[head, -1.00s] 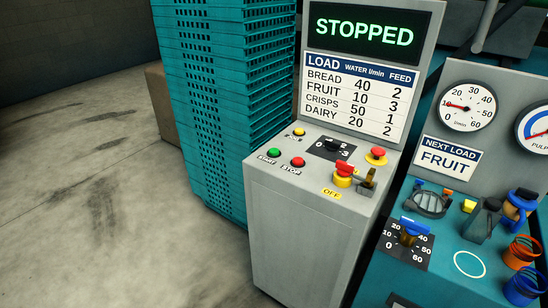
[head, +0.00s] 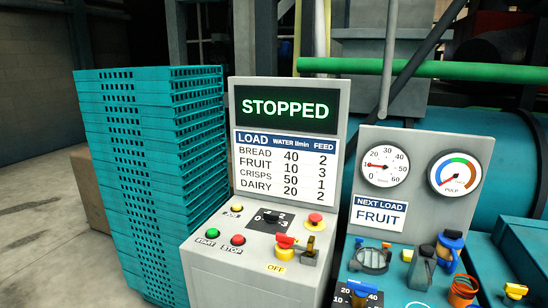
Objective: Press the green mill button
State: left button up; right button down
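The green button (head: 213,233) is on the sloped top of a grey control console (head: 215,280), at its left front, above a START label. The red stop button (head: 238,239) is just right of it, above a STOP label. The console's screen (head: 289,110) reads STOPPED in green. Nothing covers the green button in the head view. Neither of my grippers is in view.
A yellow button (head: 236,209), a black dial (head: 271,217), a red mushroom button (head: 315,219) and a red-and-yellow switch (head: 285,243) share the console top. Teal crates (head: 150,150) stand stacked left. Floor is clear at far left.

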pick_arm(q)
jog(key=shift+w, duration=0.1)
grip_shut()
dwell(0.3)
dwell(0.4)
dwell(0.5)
